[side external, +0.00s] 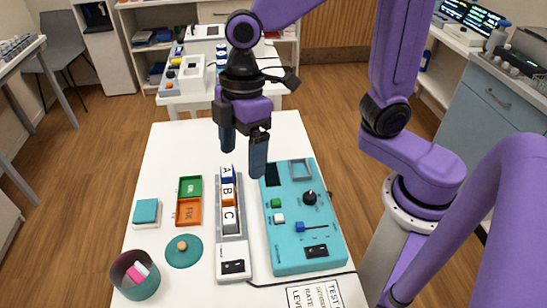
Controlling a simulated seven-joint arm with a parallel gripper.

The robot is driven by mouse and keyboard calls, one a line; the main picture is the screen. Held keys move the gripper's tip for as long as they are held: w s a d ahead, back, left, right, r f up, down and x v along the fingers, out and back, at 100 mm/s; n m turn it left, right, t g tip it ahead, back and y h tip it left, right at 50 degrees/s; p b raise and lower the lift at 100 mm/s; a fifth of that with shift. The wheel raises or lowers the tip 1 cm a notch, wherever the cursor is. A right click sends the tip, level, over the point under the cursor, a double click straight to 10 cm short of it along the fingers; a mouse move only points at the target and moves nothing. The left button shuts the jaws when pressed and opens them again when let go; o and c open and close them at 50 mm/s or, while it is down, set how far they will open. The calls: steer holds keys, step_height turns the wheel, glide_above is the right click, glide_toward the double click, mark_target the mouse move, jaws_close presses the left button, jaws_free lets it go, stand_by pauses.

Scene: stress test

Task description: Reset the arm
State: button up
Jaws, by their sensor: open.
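My gripper (243,155) hangs pointing down above the far part of the white table (160,160). Its two dark fingers are apart with nothing between them. It is over the far end of a grey rack (233,192) that holds blocks marked A (227,172), B (228,193) and C (230,218). One finger overlaps the far left edge of a teal panel (310,240) in the picture; I cannot tell the height of the fingertips above it. The panel carries a black knob (309,197), a blue slider (300,227), and green and white buttons.
Green (190,186) and orange (188,212) trays, a teal block (146,212), a round teal lid (184,250) and a cup (135,274) with pink and white items stand at left. A white switch box (233,263) and a printed card (315,296) lie near the front.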

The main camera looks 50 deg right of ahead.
steer(key=s+d+f+m+h, duration=0.1)
steer(key=s+d+f+m, duration=0.1)
steer(key=s+d, duration=1.1)
steer(key=shift+d+f+t+h, duration=0.3)
steer(key=shift+d+f+t, duration=0.1)
steer(key=shift+d, duration=0.75)
